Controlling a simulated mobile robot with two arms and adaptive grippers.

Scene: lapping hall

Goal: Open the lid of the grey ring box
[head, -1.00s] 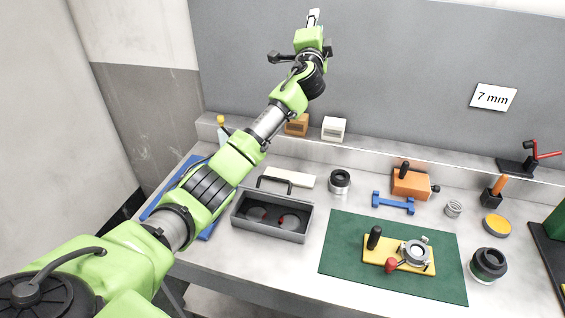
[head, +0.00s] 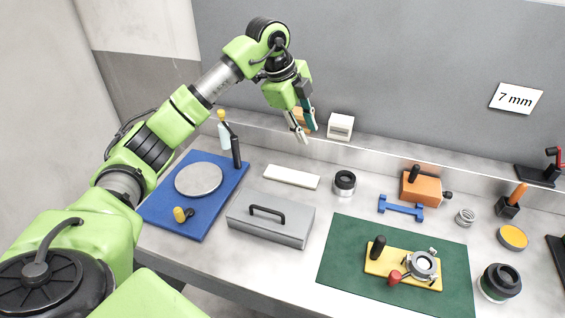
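The grey ring box (head: 268,230) stands at the front of the bench, left of the green mat. Its lid (head: 285,222) lies flat and shut on top, with a black bar handle (head: 267,212) on it. The inside of the box is hidden. My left gripper (head: 309,135) hangs above the back of the bench, behind and above the box, fingers pointing down. Its two fingers are apart with nothing held between them. My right gripper is out of view.
A blue mat (head: 225,205) with a grey disc (head: 199,179) lies left of the box. A white bar (head: 292,177) lies behind it. The green mat (head: 345,255) bears a yellow fixture (head: 378,262). A small white block (head: 340,126) stands on the back ledge.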

